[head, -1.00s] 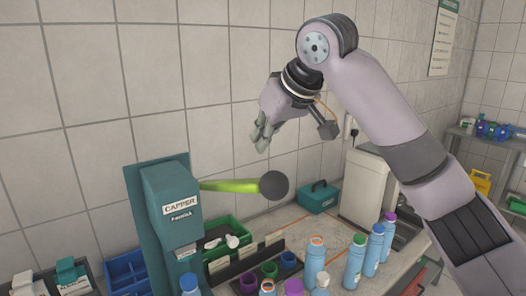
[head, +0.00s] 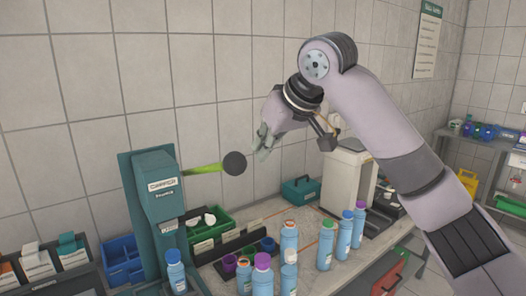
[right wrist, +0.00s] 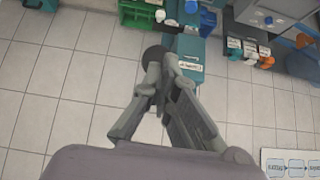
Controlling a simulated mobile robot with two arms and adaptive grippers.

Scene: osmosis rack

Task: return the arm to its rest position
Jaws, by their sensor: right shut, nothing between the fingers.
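My right arm (head: 390,130) comes in from the right of the head view and bends over at its elbow. My right gripper (head: 262,145) hangs in the air in front of the tiled wall, above the bench. Its fingers are shut with nothing between them. In the right wrist view the right gripper (right wrist: 160,75) shows its fingers in front of the capper and the wall. My left gripper is in neither view.
The teal capper (head: 160,200) has a green lever with a dark ball knob (head: 234,163), below and left of the gripper. Several blue bottles (head: 326,245) stand on the bench (head: 310,218). A teal toolbox (head: 300,190) and a beige machine (head: 348,178) stand at the back.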

